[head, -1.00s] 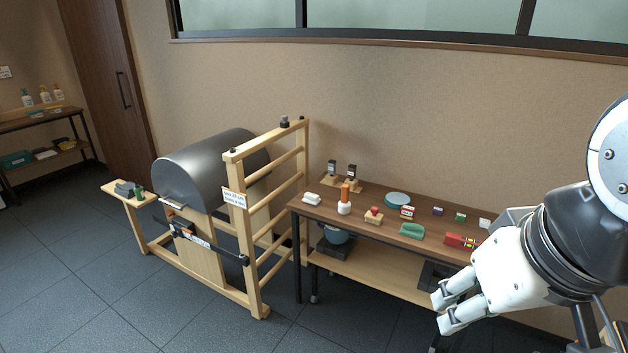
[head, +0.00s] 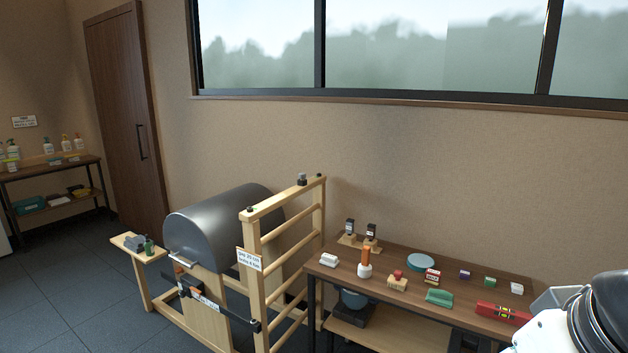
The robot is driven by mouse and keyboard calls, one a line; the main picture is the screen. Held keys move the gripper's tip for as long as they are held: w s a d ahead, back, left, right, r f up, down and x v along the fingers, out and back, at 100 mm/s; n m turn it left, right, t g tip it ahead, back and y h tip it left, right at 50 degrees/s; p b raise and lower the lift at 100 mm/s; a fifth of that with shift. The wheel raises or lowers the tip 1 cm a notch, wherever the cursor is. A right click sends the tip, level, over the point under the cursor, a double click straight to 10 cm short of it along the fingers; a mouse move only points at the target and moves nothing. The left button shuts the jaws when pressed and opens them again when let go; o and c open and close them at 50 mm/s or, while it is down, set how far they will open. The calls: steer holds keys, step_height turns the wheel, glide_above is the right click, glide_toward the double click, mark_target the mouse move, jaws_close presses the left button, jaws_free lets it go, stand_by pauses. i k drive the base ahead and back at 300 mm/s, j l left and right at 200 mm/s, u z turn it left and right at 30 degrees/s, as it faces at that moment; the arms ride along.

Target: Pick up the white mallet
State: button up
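What looks like the white mallet (head: 364,270) stands head-down on the workbench (head: 390,270), with its orange handle upright. It is near the bench's left end, right of a white block-like item (head: 329,260). Nothing touches the handle. The fingers of my gripper are below the picture's edge. Only the white wrist shell and dark joint of my arm show at the lower right, well to the right of the mallet.
A stamp-like wooden block with a red top (head: 397,281), a green cloth-like item (head: 439,297), a red level (head: 503,313) and a blue-green disc (head: 421,262) share the bench. A wooden ladder frame (head: 263,290) and grey barrel (head: 222,225) stand left of it.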

mark_target(364, 268)
steer(key=i+j, duration=0.2)
steer(key=j, duration=0.3)
steer(key=i+j+z, duration=0.1)
steer(key=i+j, duration=0.15)
steer(key=j, duration=0.25)
steer(key=i+j, duration=0.2)
steer(key=j, duration=0.35)
steer(key=i+j+z, duration=0.1)
steer(key=j, duration=0.4)
steer(key=i+j, duration=0.25)
steer(key=j, duration=0.3)
steer(key=i+j+z, duration=0.1)
steer(key=j, duration=0.45)
steer(key=i+j, duration=0.25)
steer(key=j, duration=0.3)
steer(key=i+j+z, duration=0.1)
steer(key=j, duration=0.45)
steer(key=i, duration=0.05)
